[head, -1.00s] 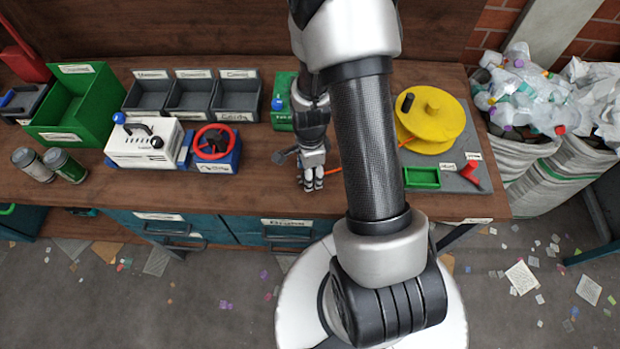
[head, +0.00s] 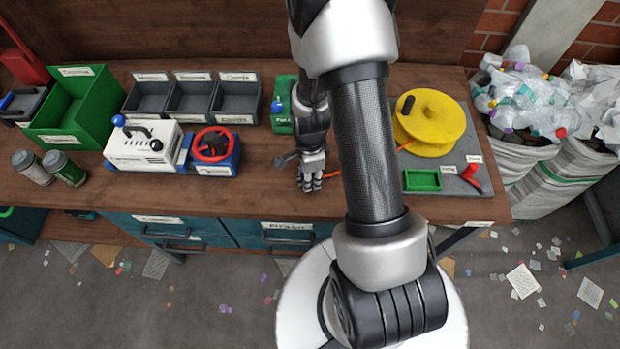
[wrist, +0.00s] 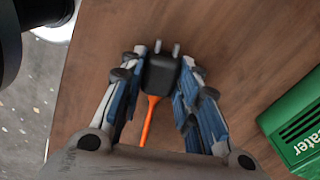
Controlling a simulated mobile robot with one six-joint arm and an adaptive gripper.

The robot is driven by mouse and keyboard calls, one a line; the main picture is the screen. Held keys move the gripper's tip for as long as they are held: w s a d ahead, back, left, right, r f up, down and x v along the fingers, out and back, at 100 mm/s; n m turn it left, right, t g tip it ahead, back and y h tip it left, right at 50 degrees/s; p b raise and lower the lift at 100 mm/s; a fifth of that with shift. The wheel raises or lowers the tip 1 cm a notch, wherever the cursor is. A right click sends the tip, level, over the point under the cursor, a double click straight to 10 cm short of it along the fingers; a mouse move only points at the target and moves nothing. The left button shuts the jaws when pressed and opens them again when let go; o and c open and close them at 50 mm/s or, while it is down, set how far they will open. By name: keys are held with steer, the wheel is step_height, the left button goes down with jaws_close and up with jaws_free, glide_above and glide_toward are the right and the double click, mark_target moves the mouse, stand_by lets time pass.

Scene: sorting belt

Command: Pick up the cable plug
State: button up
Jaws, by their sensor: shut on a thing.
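The cable plug (wrist: 161,73) is black with two metal prongs and an orange cable (wrist: 149,121). In the wrist view it sits between the fingertips of my gripper (wrist: 160,80), with the prongs pointing away from the palm. My gripper is shut on the plug, one blue-and-grey finger on each side. In the head view my gripper (head: 311,180) is over the front middle of the workbench, fingers down, and the plug is not clearly made out there. The orange cable runs right from it, behind my arm, towards a yellow reel (head: 432,120). Whether the plug touches the bench I cannot tell.
A green labelled box (wrist: 297,120) stands beside my gripper. To the left are a white device with a lever (head: 143,150), a red handwheel (head: 211,145) and grey bins (head: 192,97). A green tray (head: 422,180) lies at right. Bare bench top lies between.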

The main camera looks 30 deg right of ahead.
steer(key=shift+c, duration=0.7)
steer(key=shift+r, duration=0.55)
step_height(320, 180, up, 19)
steer(key=p, duration=0.6)
steer(key=shift+p, duration=0.35)
steer(key=shift+w, duration=0.1)
steer(key=shift+f+b, duration=4.25)
steer(key=shift+f, duration=1.4)
